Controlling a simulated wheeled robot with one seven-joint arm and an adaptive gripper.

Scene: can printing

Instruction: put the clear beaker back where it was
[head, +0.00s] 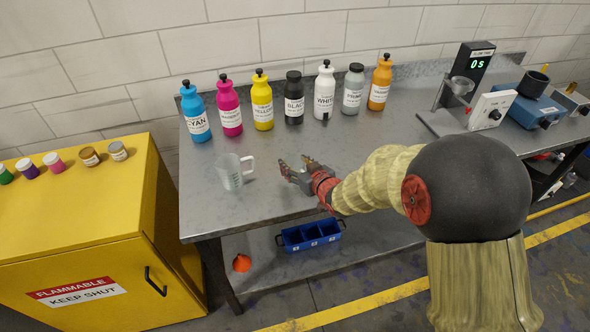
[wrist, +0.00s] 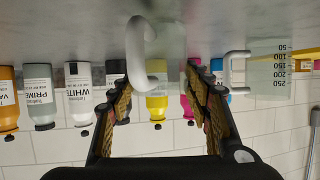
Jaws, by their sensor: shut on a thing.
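My gripper (head: 305,172) is low over the left part of the grey workbench, just right of a measuring jug. In the wrist view my gripper (wrist: 157,90) is shut on the clear beaker (wrist: 170,48). Its see-through wall is faint between the fingers. Its white curved handle (wrist: 135,55) stands out to the left. In the head view the held beaker is hard to make out, so I cannot tell whether its base touches the bench. The graduated jug (head: 229,173) stands upright on the bench, its handle towards my gripper; it also shows in the wrist view (wrist: 270,80).
A row of bottles, cyan (head: 195,113) to orange (head: 380,84), stands behind my gripper. At right are a scale with a cup (head: 462,86), a white control box (head: 492,110) and a blue device (head: 533,108). A blue bin (head: 311,237) sits below.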

